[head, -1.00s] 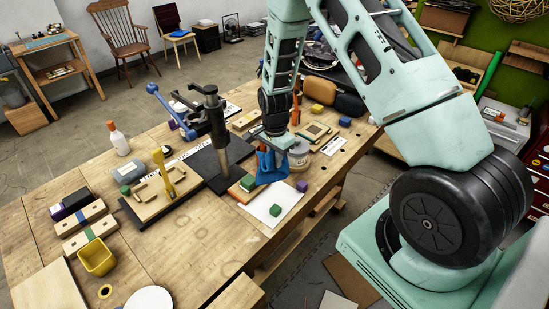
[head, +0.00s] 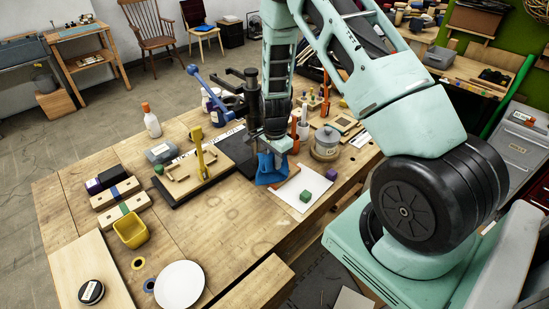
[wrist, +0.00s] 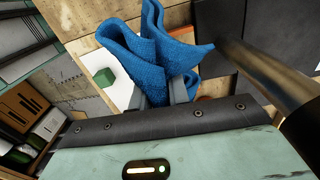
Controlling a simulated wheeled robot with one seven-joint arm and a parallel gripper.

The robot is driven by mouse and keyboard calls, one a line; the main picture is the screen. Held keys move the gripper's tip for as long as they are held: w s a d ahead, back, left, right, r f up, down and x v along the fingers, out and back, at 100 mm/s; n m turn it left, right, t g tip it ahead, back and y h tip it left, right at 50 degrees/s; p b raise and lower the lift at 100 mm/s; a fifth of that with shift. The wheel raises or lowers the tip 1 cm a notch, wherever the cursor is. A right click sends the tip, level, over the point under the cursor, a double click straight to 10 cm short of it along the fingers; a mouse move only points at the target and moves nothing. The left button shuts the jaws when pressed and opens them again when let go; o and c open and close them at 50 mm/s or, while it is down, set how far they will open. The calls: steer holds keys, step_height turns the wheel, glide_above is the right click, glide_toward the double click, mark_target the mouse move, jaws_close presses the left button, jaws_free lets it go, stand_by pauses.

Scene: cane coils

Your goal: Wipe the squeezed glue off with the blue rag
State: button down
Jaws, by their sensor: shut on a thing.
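My gripper (head: 271,146) is shut on the blue rag (head: 266,171), which hangs below it, bunched and folded, over the left part of a white sheet. In the wrist view the rag (wrist: 158,50) spreads out beyond the fingers (wrist: 163,95). A wooden glue-up (head: 182,179) with an upright yellow clamp (head: 203,150) lies on a black mat, left of my gripper and apart from it. A white bottle with an orange cap (head: 152,123) stands behind it. I cannot make out any squeezed glue.
A dark post (wrist: 265,72) stands close on the right in the wrist view. A green block (head: 305,196) sits on the white sheet (head: 288,196). The front middle of the bench is clear around (head: 215,225).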

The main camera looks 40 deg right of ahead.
mark_target(275, 179)
step_height(275, 179, down, 3)
steer(key=shift+r+b, duration=0.2)
steer(key=shift+b, duration=0.5)
steer(key=c, duration=1.8)
jaws_free()
steer(key=shift+f, duration=0.3)
steer(key=o, duration=0.5)
steer(key=shift+r, duration=0.2)
steer(key=o, duration=0.7)
steer(key=shift+f, duration=0.1)
steer(key=shift+f+b, duration=1.35)
steer(key=shift+f, duration=0.25)
steer(key=shift+r, duration=0.2)
steer(key=c, duration=1.1)
steer(key=shift+f, duration=0.1)
steer(key=c, duration=0.5)
steer(key=shift+r, duration=0.55)
